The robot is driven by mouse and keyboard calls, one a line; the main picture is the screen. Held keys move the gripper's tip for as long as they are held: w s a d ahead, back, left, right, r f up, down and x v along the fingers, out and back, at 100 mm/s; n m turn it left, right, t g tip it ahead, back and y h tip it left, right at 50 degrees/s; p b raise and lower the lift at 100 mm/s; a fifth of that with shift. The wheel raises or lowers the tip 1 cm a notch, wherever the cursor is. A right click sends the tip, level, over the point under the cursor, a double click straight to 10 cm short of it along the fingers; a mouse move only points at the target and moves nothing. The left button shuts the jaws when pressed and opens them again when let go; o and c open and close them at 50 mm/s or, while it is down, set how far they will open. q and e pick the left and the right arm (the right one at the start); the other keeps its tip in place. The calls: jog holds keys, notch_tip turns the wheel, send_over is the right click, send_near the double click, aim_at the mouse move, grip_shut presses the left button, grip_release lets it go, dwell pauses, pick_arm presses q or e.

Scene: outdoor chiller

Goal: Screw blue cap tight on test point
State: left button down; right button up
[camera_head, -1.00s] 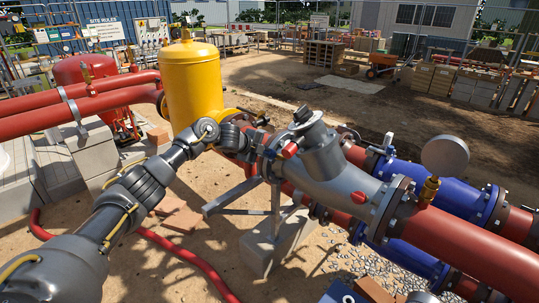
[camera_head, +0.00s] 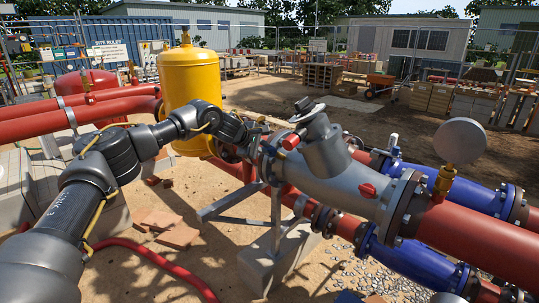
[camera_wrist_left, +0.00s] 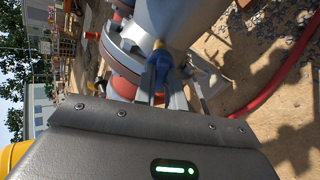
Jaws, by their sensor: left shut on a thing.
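The blue cap (camera_wrist_left: 160,68) shows in the left wrist view between the two fingers of my left gripper (camera_wrist_left: 161,86), which is shut on it. A small brass-coloured piece, seemingly the test point (camera_wrist_left: 158,44), shows directly beyond the cap, against the grey body. I cannot tell how far the cap sits on it. In the head view my left gripper (camera_head: 258,131) is at the left end of the grey angled pipe body (camera_head: 345,180), near its flange. The cap is too small or hidden to make out there. My right gripper is not in view.
A yellow tank (camera_head: 190,85) stands behind my left arm. Red caps (camera_head: 368,190) stick out from the grey body. A round gauge (camera_head: 460,141) on a brass fitting and blue pipe sections (camera_head: 410,258) are at the right. A red hose (camera_head: 160,262) lies on the sand.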

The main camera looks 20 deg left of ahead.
pick_arm(q)
jog(key=m, duration=0.3)
jog(key=shift+f+b, duration=0.1)
jog(key=shift+b, duration=0.25)
jog(key=c, duration=1.4)
grip_release()
jog(key=shift+f, duration=0.1)
jog(key=shift+o, duration=2.5)
jog(key=shift+w, duration=0.25)
